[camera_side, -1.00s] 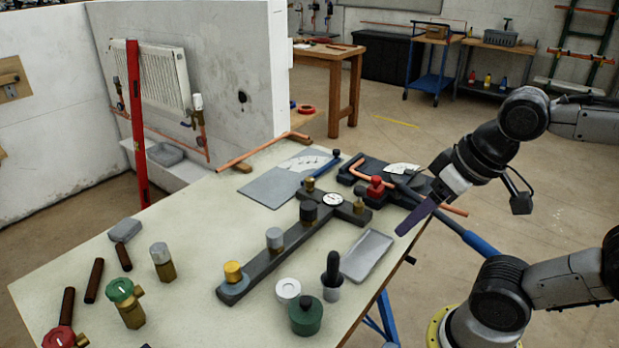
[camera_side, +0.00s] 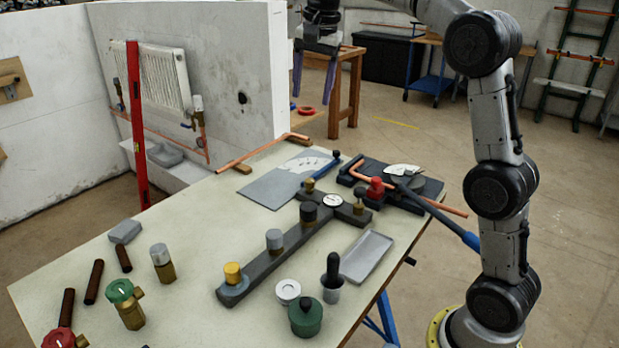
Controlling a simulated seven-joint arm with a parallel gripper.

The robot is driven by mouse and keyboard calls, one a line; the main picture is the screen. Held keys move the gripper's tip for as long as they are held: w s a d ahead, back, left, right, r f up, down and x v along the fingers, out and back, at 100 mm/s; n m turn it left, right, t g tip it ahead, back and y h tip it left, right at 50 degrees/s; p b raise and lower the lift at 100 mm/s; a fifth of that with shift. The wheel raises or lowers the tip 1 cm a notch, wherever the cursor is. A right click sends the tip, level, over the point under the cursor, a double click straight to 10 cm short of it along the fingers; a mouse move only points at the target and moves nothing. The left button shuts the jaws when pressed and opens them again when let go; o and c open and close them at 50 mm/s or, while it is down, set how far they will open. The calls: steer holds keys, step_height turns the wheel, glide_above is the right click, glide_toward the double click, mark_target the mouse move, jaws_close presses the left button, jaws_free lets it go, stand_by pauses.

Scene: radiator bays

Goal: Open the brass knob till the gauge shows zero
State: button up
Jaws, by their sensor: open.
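A dark manifold bar (camera_side: 262,268) lies across the table. At its near end stands a brass-yellow knob (camera_side: 232,273), then a grey knob (camera_side: 274,239) and a black knob (camera_side: 306,213). A small round white gauge (camera_side: 333,201) sits at the far end; its reading is too small to tell. A small brass fitting (camera_side: 358,204) stands to the right of the gauge. My gripper (camera_side: 313,88) points down with its two dark fingers apart and empty. It is high in the picture, well away from the knobs.
Green valve (camera_side: 125,303) and loose tubes are left. A red level (camera_side: 137,125) stands upright behind.

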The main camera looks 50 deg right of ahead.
steer(key=w+d+f+m+g, duration=0.1)
steer(key=w+d+f, duration=0.5)
steer(key=w+f, duration=0.15)
steer(key=m+g, duration=0.1)
steer(key=g, duration=0.1)
glide_toward(310, 180)
steer(key=shift+y, duration=0.3)
steer(key=f, duration=0.9)
steer(key=shift+s+d, duration=0.25)
steer(key=shift+d, duration=0.05)
jaws_close()
